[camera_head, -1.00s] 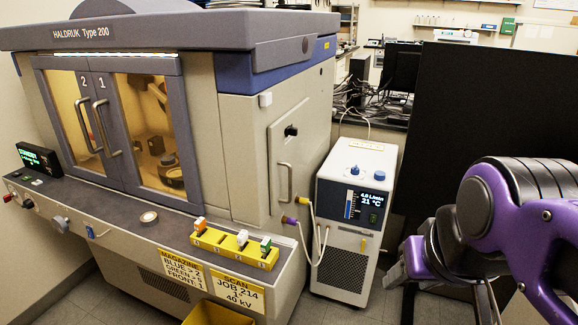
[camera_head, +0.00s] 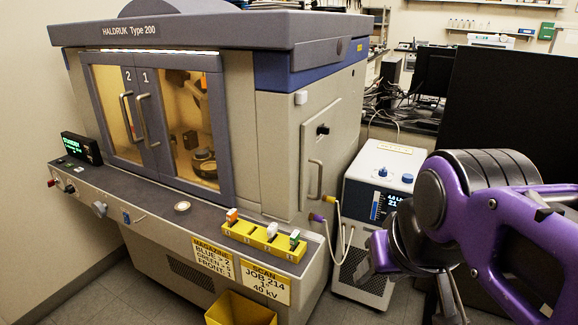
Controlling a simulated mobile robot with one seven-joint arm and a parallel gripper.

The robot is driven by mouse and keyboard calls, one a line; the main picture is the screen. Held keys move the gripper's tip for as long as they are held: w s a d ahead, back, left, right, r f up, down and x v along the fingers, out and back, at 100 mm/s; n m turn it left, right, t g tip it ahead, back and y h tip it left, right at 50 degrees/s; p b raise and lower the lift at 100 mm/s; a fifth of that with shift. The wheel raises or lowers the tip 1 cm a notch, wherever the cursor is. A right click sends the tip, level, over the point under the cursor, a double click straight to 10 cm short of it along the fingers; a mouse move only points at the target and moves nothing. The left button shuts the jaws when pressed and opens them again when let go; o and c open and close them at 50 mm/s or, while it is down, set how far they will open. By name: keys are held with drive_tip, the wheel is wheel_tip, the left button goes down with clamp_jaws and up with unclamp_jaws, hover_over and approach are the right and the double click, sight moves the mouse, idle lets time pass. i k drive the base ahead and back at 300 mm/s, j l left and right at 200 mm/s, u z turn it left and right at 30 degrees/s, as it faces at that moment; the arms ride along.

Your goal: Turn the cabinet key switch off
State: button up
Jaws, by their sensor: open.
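The cabinet is a large beige and grey machine marked HALDRUK Type 200 (camera_head: 130,30), with its two windowed doors closed. What looks like the key switch (camera_head: 126,217), with a small blue piece on it, is on the front ledge face below the doors. It is too small to tell which way the key points. My purple and grey arm fills the right side. My gripper (camera_head: 380,256) is at its lower left end, open and empty, in front of the chiller and well to the right of the key switch. Its fingers are only partly clear.
A red knob (camera_head: 51,183), a grey knob (camera_head: 99,209) and a green-lit display (camera_head: 81,148) are at the ledge's left. A yellow holder (camera_head: 264,241) with several coloured pieces sits at its right. A yellow bin (camera_head: 240,309) stands below. A white chiller (camera_head: 383,157) with hoses stands beside the cabinet.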

sight(51, 183)
drive_tip(key=u, duration=1.6)
